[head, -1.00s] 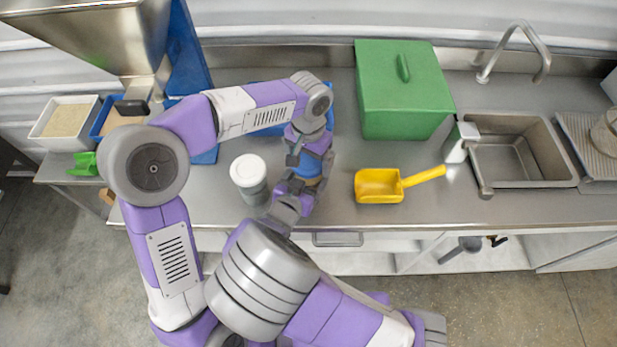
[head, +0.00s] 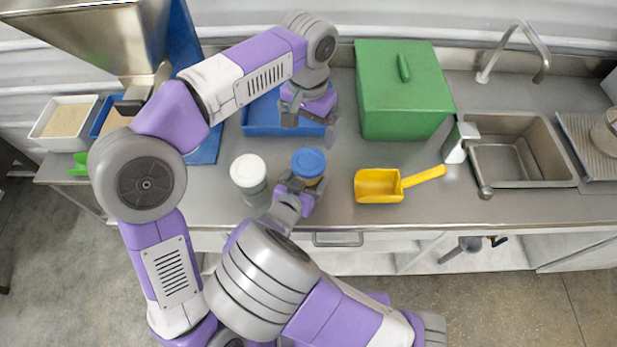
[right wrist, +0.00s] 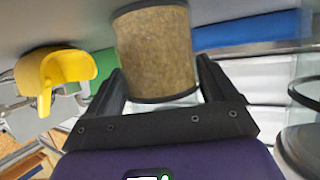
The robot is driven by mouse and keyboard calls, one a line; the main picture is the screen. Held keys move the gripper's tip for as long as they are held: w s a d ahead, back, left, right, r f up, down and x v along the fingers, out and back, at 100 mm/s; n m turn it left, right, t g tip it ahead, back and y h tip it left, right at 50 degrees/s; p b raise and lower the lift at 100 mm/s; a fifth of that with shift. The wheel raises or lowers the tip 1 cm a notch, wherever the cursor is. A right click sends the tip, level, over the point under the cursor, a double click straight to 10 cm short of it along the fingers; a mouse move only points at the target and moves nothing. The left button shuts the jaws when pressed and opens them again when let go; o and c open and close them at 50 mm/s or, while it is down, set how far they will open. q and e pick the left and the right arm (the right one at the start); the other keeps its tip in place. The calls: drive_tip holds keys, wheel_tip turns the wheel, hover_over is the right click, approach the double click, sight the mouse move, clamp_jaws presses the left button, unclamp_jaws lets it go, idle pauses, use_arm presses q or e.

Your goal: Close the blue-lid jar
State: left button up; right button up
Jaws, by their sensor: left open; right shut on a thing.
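The blue-lid jar (head: 309,162) stands near the front of the steel counter, with its blue lid on top. Whether the lid is fully tightened cannot be told. My right gripper (head: 296,184) is shut on the jar from the front. In the right wrist view, the jar's brown-filled body (right wrist: 155,52) sits between the fingers of that gripper (right wrist: 162,85); the lid is not clearly seen there. My left gripper (head: 309,119) is open and empty, behind and above the jar, apart from the lid.
A white-lid jar (head: 248,170) stands just left of the blue-lid jar. A yellow scoop (head: 379,185) lies to the right. A blue tray (head: 262,117) and a green lidded bin (head: 401,100) stand behind. A sink (head: 515,150) is at the right, a metal hopper (head: 105,35) at back left.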

idle(0.3)
drive_tip(key=o, duration=1.9)
drive_tip(key=shift+c, duration=0.2)
drive_tip(key=p+v, duration=0.2)
drive_tip(key=v, duration=0.5)
drive_tip(key=shift+s+a+r, duration=0.1)
drive_tip(key=shift+s, duration=0.15)
